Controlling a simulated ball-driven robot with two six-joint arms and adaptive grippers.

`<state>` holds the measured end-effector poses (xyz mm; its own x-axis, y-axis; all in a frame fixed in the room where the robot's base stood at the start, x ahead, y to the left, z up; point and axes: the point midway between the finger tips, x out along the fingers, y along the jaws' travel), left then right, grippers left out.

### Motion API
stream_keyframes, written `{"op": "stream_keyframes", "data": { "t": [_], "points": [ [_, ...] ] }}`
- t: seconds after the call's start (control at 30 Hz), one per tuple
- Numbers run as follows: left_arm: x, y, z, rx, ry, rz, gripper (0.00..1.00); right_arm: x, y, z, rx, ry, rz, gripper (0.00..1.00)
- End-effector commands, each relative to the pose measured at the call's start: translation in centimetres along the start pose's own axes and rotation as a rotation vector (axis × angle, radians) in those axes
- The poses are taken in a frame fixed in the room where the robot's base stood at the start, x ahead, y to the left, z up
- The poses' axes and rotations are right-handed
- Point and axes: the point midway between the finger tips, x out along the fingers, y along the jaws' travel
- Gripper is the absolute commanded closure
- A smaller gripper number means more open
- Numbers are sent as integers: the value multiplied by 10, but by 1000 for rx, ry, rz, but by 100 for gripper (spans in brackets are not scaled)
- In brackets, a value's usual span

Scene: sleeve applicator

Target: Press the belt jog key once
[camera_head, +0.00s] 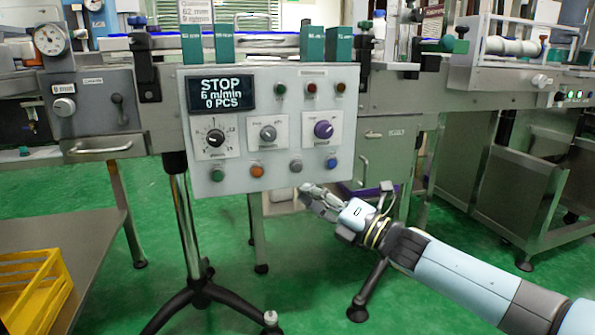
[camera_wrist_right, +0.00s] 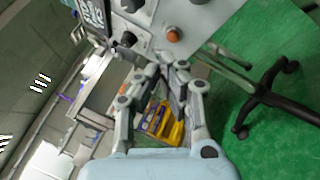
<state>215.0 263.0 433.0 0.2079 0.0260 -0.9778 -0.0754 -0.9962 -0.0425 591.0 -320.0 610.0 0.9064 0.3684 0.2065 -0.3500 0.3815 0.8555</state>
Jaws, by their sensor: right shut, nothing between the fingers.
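The grey control panel (camera_head: 262,100) faces me, and its display (camera_head: 221,93) reads STOP, 6 m/min, 0 PCS. Its bottom row holds a green button (camera_head: 217,175), an orange button (camera_head: 257,170), a grey button (camera_head: 296,166) and a blue button (camera_head: 332,163). Their labels are too small to read, so I cannot tell which is the belt jog key. My right gripper (camera_head: 305,191) is shut and empty, just below the panel's lower edge near the grey button. In the right wrist view its fingertips (camera_wrist_right: 165,68) point toward the panel, with the orange button (camera_wrist_right: 173,35) beyond. My left gripper is not in view.
Three knobs, a black (camera_head: 215,138), a grey (camera_head: 268,133) and a purple one (camera_head: 323,129), sit above the bottom row. Several small buttons are higher. A black-footed stand (camera_head: 183,220) is below the panel. A yellow crate (camera_head: 38,290) rests on a table at left.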

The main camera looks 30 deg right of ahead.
Motion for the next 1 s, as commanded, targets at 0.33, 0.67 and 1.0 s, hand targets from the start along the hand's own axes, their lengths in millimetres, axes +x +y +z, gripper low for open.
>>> {"op": "stream_keyframes", "data": {
  "t": [0.33, 0.67, 1.0],
  "points": [
    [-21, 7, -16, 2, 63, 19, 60, 38, -25, 19, -1, 0, -3, 100],
    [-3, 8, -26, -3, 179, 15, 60, 60, -35, 32, 1, 0, -2, 100],
    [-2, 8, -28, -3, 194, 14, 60, 62, -34, 34, 0, 0, -1, 100]
  ]
}}
